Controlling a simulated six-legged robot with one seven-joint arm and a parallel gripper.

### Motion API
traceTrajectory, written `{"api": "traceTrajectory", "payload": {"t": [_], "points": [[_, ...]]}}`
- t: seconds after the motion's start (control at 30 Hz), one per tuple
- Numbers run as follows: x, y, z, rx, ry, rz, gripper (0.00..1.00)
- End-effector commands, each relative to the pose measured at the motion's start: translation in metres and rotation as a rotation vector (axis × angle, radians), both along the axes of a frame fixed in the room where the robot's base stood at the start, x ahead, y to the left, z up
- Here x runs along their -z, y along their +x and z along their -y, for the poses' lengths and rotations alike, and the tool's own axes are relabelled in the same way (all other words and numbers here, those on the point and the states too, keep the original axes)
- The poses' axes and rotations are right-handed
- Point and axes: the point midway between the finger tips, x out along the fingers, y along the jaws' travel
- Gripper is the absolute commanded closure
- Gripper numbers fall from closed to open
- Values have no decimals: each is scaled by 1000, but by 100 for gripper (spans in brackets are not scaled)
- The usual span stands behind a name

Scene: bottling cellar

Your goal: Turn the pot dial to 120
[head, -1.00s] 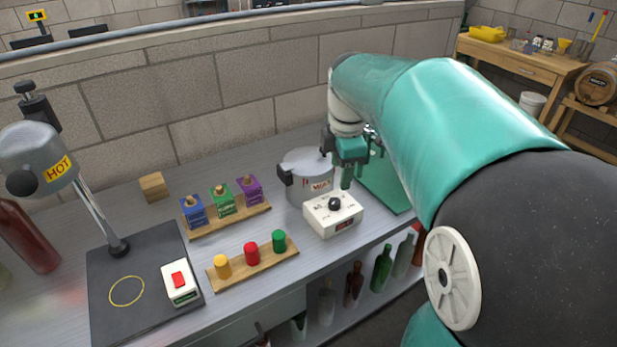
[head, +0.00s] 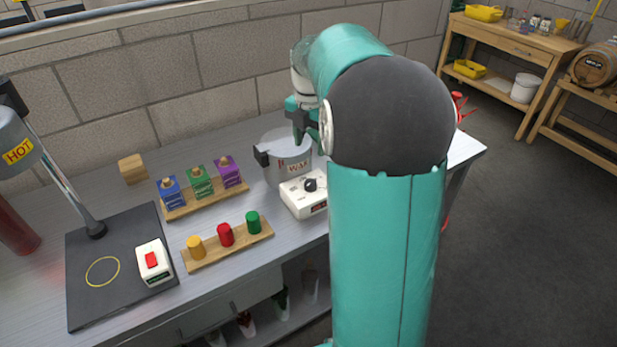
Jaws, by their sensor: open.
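The pot dial is a black knob (head: 310,185) on top of a small white control box (head: 293,200), which stands on the grey bench in front of the metal pot (head: 285,165). The knob's pointer and scale are too small to read. My gripper (head: 302,136) is open, above the pot and behind the knob, apart from the knob as far as I can tell. My arm hides the box's right side and part of the gripper.
A rack with blue, green and purple boxes (head: 200,181) stands left of the pot. A board with yellow, red and green pegs (head: 226,235) lies nearer. A heater stand (head: 95,228) and a white red-switch box (head: 153,261) are at left. Bench between them is bare.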

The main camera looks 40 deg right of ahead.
Motion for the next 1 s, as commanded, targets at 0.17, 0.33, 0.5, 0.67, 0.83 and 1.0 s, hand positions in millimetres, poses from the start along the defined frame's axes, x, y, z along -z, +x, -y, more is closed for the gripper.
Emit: {"api": "traceTrajectory", "payload": {"t": [0.17,0.33,0.5,0.67,0.83,1.0], "points": [[35,-2,1,5,2,-5,47],[69,-2,1,5,2,-4,47],[100,-1,1,3,2,-4,47],[117,0,2,2,1,-1,47],[123,0,2,1,0,0,47],[123,0,2,1,0,0,47]]}}
